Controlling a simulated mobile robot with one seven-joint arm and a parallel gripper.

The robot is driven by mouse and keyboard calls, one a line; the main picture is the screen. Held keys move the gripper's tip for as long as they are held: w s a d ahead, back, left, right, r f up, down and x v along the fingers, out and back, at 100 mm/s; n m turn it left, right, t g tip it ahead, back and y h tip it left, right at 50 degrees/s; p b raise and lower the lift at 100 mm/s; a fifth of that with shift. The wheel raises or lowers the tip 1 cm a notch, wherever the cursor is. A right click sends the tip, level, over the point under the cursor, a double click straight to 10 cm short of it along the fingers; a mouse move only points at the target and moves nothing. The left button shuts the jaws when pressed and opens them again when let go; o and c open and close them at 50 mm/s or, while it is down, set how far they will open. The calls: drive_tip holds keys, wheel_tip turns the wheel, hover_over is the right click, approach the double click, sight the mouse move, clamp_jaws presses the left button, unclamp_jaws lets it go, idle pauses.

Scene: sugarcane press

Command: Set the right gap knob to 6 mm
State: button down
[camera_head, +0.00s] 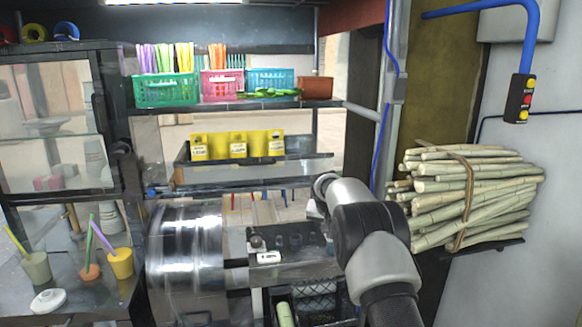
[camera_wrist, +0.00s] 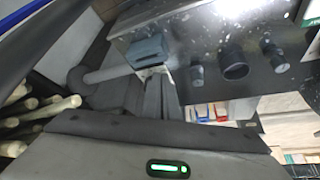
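The press's dark metal panel (camera_head: 290,262) stands at the middle of the head view, with several dark knobs (camera_head: 280,241) in a row. In the wrist view the panel (camera_wrist: 215,30) fills the upper right and carries a small knob (camera_wrist: 197,76), a larger round knob (camera_wrist: 235,65) and another knob (camera_wrist: 274,54). I cannot tell which is the right gap knob, and no gap reading is legible. My gripper (camera_wrist: 150,97) shows dark fingers below the panel's left part, apart from these knobs. Its opening is unclear. In the head view my arm hides most of it.
A shiny metal drum (camera_head: 186,255) is left of the panel. A sugarcane bundle (camera_head: 465,195) lies on a shelf at the right. Cups (camera_head: 120,263) stand at lower left. Yellow holders (camera_head: 238,146) and baskets (camera_head: 165,90) sit on shelves behind. A blue-grey block (camera_wrist: 150,49) is on the panel.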

drive_tip(key=shift+s+a+f+b, duration=0.1)
drive_tip(key=shift+s+a+b, duration=0.05)
drive_tip(key=shift+b, duration=0.15)
drive_tip(key=shift+s, duration=0.15)
wheel_tip(320, 180, up, 6)
drive_tip(key=p, duration=0.3)
drive_tip(key=shift+p, duration=0.3)
